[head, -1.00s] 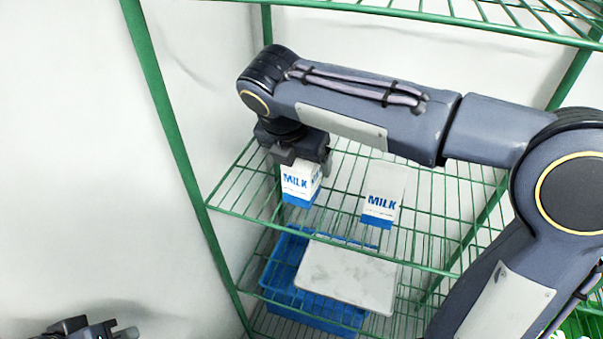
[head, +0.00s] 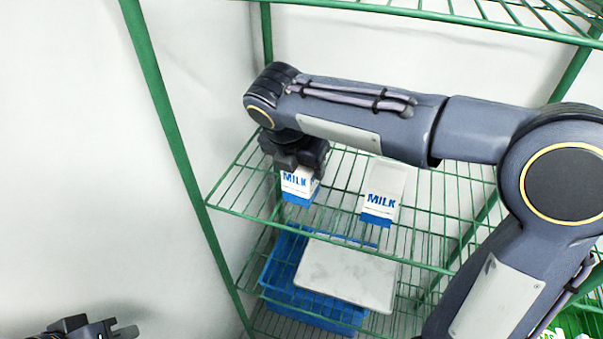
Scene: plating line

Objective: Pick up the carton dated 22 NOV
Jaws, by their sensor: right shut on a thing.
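A milk carton (head: 297,187), white with a blue base and the word MILK, stands on the green wire shelf (head: 335,225) at the left. My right gripper (head: 301,171) comes down over its top and is shut on it. The gripper hides the carton's upper part. A second milk carton (head: 381,196) of the same look stands on the shelf to the right, apart from the gripper. No date can be read on either carton. My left gripper (head: 125,332) shows only partly at the bottom left, away from the shelf; its jaws cannot be judged.
A blue crate (head: 283,262) and a pale marbled board (head: 345,273) are on the lower shelf. A green upper shelf (head: 430,17) runs above my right arm. Green-and-white items (head: 553,333) show at the bottom right.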

